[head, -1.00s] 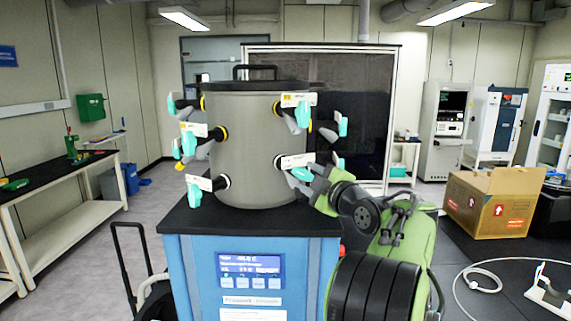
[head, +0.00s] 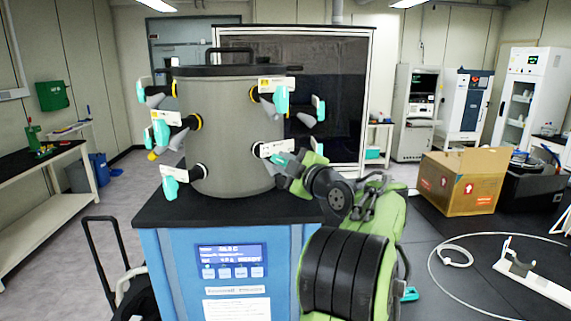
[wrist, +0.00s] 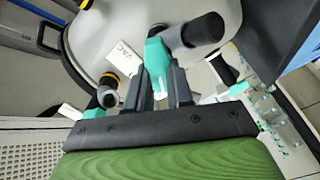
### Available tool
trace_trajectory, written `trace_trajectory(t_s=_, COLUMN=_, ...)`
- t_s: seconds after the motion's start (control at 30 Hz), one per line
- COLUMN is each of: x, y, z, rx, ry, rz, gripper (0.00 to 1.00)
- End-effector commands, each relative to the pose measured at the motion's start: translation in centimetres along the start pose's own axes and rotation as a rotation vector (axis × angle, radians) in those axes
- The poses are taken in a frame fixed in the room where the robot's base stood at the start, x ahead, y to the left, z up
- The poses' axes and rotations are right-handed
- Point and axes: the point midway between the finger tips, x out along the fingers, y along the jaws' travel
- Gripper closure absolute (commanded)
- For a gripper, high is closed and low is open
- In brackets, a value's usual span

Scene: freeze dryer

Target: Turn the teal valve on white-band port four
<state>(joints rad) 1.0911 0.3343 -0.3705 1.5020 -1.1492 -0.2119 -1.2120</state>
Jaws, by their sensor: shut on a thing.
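The grey drum (head: 228,125) stands on the freeze dryer and carries several side ports with white tags and teal valves. My gripper (head: 287,162) is at the lower right port (head: 257,149), whose collar looks dark in the head view. In the wrist view my gripper (wrist: 161,88) has its two dark fingers on either side of a teal valve handle (wrist: 156,52), shut on it. The handle joins a grey and black port fitting (wrist: 192,34). A white tag marked VAC (wrist: 126,58) is beside it. The port's number and band are not readable.
Another teal valve (head: 281,100) is on the yellow-collared port above my gripper. The blue cabinet (head: 170,270) is below the drum. A cardboard box (head: 463,181) stands on the right.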

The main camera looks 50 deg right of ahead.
Motion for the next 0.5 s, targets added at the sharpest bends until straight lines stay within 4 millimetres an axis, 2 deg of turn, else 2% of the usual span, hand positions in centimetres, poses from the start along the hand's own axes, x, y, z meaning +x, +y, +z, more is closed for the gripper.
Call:
trace_trajectory(t_s=0.27, x=-0.02, y=-0.09, z=0.07, rx=0.100, ry=0.000, rz=-0.001, gripper=1.00)
trace_trajectory(t_s=0.5, x=-0.02, y=-0.04, z=0.09, rx=0.294, ry=0.000, rz=-0.002, gripper=1.00)
